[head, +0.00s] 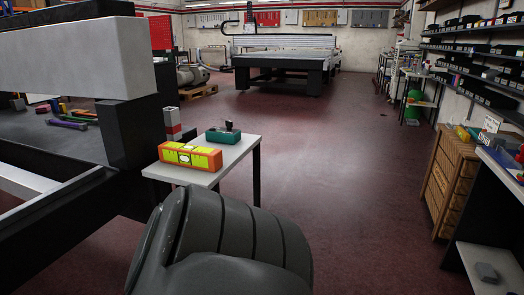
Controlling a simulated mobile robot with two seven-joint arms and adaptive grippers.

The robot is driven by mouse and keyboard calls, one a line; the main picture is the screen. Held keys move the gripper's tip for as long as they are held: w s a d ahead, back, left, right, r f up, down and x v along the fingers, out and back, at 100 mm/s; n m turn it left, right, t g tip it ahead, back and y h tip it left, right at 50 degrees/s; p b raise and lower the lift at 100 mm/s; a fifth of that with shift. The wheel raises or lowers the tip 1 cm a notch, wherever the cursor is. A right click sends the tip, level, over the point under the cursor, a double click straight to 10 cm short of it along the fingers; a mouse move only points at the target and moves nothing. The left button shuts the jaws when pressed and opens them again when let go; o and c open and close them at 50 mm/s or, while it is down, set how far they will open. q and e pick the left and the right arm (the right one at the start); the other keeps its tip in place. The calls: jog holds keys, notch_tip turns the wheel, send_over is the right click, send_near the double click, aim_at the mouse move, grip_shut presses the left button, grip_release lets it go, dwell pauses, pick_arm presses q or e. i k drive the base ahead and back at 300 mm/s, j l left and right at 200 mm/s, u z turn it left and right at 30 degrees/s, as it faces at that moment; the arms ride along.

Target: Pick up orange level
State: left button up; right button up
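The orange level (190,156) is a short block with an orange body and yellow-green faces. It lies on a small white side table (228,154), near the table's front edge. A grey rounded part of my own arm fills the lower middle of the head view, in front of the side table and apart from the level in the picture. Neither of my gripper's fingers show in this view.
A teal tool with a dark knob (223,134) stands behind the level on the same side table. A large black-framed machine table (128,140) borders it on the left. Shelves (480,60) and a wooden drawer cabinet (450,180) line the right. The red floor (350,160) between is clear.

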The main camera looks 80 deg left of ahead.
aim_at(210, 159)
jog(key=u, duration=1.85)
